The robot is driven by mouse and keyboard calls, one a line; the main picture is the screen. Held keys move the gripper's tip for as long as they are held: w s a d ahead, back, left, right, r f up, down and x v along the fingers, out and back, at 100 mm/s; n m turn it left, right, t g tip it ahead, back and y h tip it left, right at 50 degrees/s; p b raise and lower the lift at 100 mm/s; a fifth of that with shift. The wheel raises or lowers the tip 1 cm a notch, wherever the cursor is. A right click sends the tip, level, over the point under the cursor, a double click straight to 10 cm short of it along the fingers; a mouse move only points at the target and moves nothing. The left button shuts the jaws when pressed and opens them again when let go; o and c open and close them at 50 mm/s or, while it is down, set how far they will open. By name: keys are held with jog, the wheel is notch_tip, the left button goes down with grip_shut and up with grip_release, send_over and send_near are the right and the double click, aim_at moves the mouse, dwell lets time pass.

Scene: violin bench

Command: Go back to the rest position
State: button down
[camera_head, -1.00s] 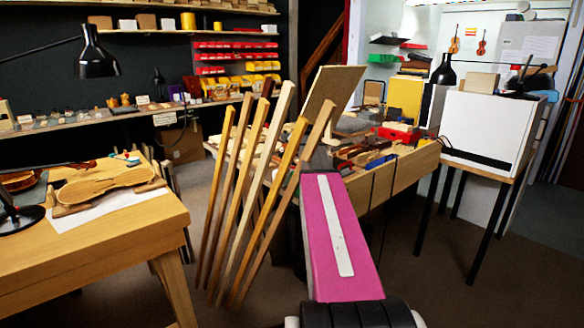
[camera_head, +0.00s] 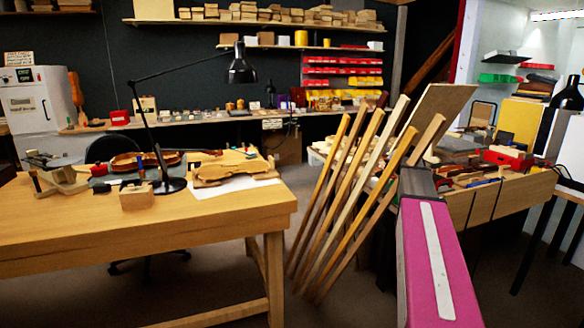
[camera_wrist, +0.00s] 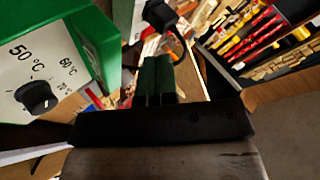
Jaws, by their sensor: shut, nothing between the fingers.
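My gripper (camera_wrist: 157,68) shows in the wrist view as two dark fingers close together, with nothing between them. In the head view my magenta arm link reaches up from the bottom right; the gripper itself cannot be made out there. A green box with a white dial face (camera_wrist: 38,68) and a black knob, marked 50 °C and 60 °C, is left of the fingers in the wrist view. Several tools with red and yellow handles (camera_wrist: 262,32) lie right of them. I cannot tell the exact gaps to these.
A wooden bench (camera_head: 130,228) with a violin body (camera_head: 233,166) and a black lamp (camera_head: 242,70) is at left. Several upright wood strips (camera_head: 345,200) lean close to my arm. A second bench (camera_head: 500,196) with tools stands behind it. Floor shows between the benches.

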jog(key=s+a+f+n+g+y, duration=0.1)
jog(key=s+a+f+n+g, duration=0.1)
jog(key=s+a+f, duration=0.6)
jog(key=s+a+f+n+g, duration=0.3)
jog(key=s+a+f, duration=0.3)
jog(key=f, duration=0.4)
jog(key=s+a+f+n+g, duration=0.2)
jog(key=s+a+f, duration=0.3)
jog(key=s, duration=0.5)
jog(key=s+a+f+n+g, duration=0.3)
jog(key=s+a+f, duration=0.2)
jog(key=s+f, duration=0.4)
jog(key=shift+s+a+h, duration=0.25)
jog(key=shift+s+h, duration=0.05)
jog(key=shift+s, duration=0.35)
